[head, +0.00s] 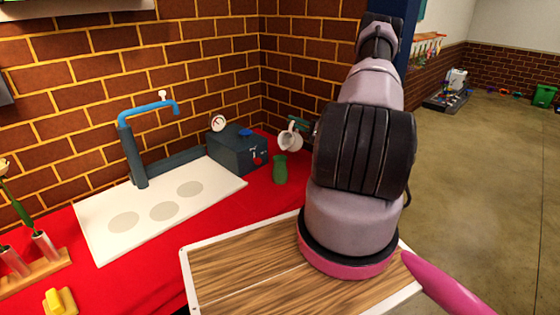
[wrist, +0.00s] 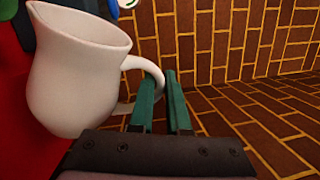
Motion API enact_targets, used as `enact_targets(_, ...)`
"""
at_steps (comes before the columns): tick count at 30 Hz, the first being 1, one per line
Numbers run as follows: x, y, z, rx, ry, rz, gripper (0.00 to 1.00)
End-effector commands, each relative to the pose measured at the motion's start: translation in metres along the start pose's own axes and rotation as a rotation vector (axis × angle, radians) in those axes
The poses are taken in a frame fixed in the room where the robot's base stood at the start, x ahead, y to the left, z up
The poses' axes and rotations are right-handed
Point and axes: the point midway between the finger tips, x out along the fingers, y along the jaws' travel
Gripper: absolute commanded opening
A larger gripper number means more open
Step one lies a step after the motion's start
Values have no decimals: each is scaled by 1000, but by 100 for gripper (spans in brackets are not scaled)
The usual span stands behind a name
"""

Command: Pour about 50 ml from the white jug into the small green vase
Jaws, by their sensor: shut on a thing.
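The white jug (head: 289,139) is held up just above and to the right of the small green vase (head: 279,170) in the head view. In the wrist view the jug (wrist: 78,75) fills the left side, with its handle at the green fingers of my gripper (wrist: 165,88). My gripper (head: 303,124) is shut on the jug's handle. The jug looks somewhat tilted. I cannot see its contents or any stream. The vase stands on the red counter, and it cannot be made out in the wrist view.
A dark box with a gauge (head: 238,150) stands behind the vase. A white board (head: 150,212) with round grey marks and a blue tap (head: 150,108) are to the left. A wooden tray (head: 240,275) is in front. Brick walls are close behind the jug.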

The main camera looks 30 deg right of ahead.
Motion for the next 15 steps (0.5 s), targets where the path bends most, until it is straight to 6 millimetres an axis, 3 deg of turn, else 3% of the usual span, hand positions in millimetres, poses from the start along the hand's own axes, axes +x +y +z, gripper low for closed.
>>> enact_targets(15, 0, -5, 5, -54, -7, -5, 0)
